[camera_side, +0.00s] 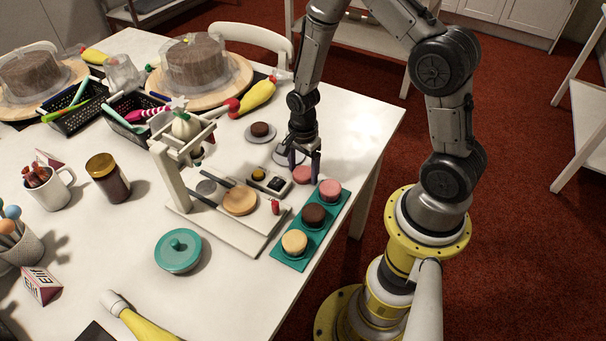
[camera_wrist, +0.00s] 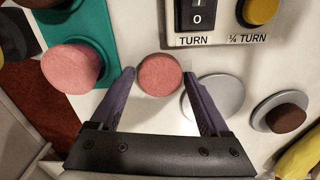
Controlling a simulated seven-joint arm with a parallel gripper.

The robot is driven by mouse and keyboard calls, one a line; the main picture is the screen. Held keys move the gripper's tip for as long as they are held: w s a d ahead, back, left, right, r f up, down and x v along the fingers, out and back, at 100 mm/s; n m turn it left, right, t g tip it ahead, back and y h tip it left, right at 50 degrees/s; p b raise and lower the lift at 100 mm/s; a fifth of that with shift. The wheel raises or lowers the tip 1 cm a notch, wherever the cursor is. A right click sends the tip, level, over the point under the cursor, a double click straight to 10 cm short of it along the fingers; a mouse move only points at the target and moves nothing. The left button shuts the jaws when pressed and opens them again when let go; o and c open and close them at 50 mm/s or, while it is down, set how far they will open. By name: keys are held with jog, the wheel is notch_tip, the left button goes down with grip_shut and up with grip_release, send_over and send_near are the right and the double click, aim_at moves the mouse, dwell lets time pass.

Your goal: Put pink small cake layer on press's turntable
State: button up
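The pink small cake layer (camera_side: 302,175) sits near the table's right edge, between the control box and the teal tray. My gripper (camera_side: 304,167) points down over it, with its two purple fingers apart. In the wrist view the pink small cake layer (camera_wrist: 160,75) lies between the fingertips of my gripper (camera_wrist: 158,75), with a narrow gap at the sides; I cannot tell whether either finger touches it. The press (camera_side: 172,180) stands to the left, and its round wooden turntable (camera_side: 240,202) is empty.
A teal tray (camera_side: 287,258) holds pink, brown and yellow layers. The control box (camera_side: 270,182) has a switch and yellow button. A pale disc (camera_wrist: 219,92) is bare; another (camera_wrist: 264,113) bears a small brown layer (camera_wrist: 287,117). A red-capped item (camera_side: 275,206) stands beside the turntable.

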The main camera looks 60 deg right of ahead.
jog(key=c, duration=1)
jog(key=shift+r, duration=0.5)
jog(key=shift+c, duration=0.2)
notch_tip(320, 180, up, 2)
jog(key=shift+w+r, duration=0.1)
jog(key=shift+r, duration=0.05)
jog(key=s+a+r, duration=0.3)
jog(key=s+r, duration=0.6)
jog(key=s, duration=0.5)
jog(key=n, duration=0.8)
send_near(303, 172)
jog(key=s+a, duration=0.2)
jog(key=a, duration=0.3)
jog(key=w+n, duration=0.2)
jog(key=n, duration=0.1)
jog(key=w+n, duration=0.2)
jog(key=w, duration=0.1)
jog(key=w+a+f+n, duration=0.1)
jog(key=w+n, duration=0.2)
jog(key=shift+n, duration=0.3)
jog(key=shift+w+r+n, duration=0.15)
jog(key=shift+w+n, duration=0.15)
jog(key=shift+n, duration=1.3)
